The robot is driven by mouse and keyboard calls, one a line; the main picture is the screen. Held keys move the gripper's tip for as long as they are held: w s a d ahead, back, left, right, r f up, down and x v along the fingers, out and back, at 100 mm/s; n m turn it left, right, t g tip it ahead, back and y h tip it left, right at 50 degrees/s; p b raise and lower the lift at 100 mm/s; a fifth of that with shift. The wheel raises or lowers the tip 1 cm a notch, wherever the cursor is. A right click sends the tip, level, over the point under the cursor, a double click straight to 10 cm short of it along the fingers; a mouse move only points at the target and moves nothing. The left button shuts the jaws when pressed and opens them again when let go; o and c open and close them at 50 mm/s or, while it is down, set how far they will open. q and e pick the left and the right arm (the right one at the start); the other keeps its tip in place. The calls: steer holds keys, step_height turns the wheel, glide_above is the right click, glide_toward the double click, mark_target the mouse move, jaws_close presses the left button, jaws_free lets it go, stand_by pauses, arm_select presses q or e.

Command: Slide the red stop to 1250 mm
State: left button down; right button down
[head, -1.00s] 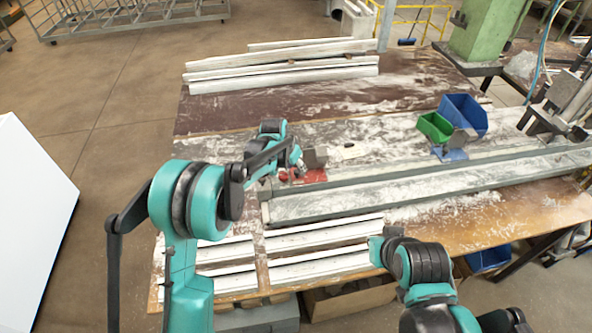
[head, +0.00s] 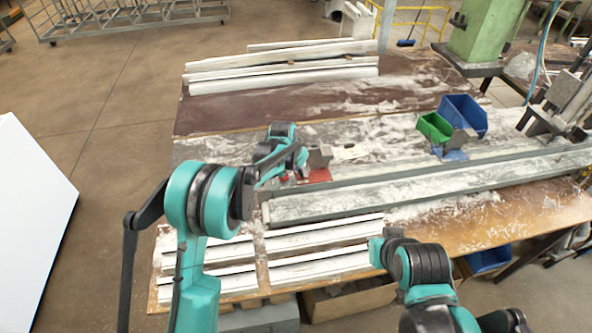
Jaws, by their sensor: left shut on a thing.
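The red stop (head: 319,175) shows as a small red patch at the left end of the long grey profile rail on the bench. My left gripper (head: 300,172) is down at it and shut on it. My left wrist and forearm cover much of the stop and the fingers. A grey block (head: 319,157) stands right behind the red part. No scale marks can be read. My right arm comes in at the lower right, in front of the bench, but its gripper does not show.
The grey rail (head: 400,187) runs right along the bench. A green bin (head: 433,127) and a blue bin (head: 465,114) stand behind it. White profiles lie at the back (head: 280,70) and front left (head: 320,235). A green machine column (head: 485,30) stands at the back right.

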arm_select(q)
steer(key=w+d, duration=0.1)
steer(key=d, duration=0.8)
steer(key=w+d, duration=0.1)
steer(key=d, duration=0.3)
steer(key=shift+w+d, duration=0.15)
steer(key=shift+w, duration=0.15)
steer(key=c, duration=1.4)
jaws_free()
steer(key=shift+o, duration=0.2)
steer(key=v, duration=1.2)
steer(key=shift+f, duration=0.1)
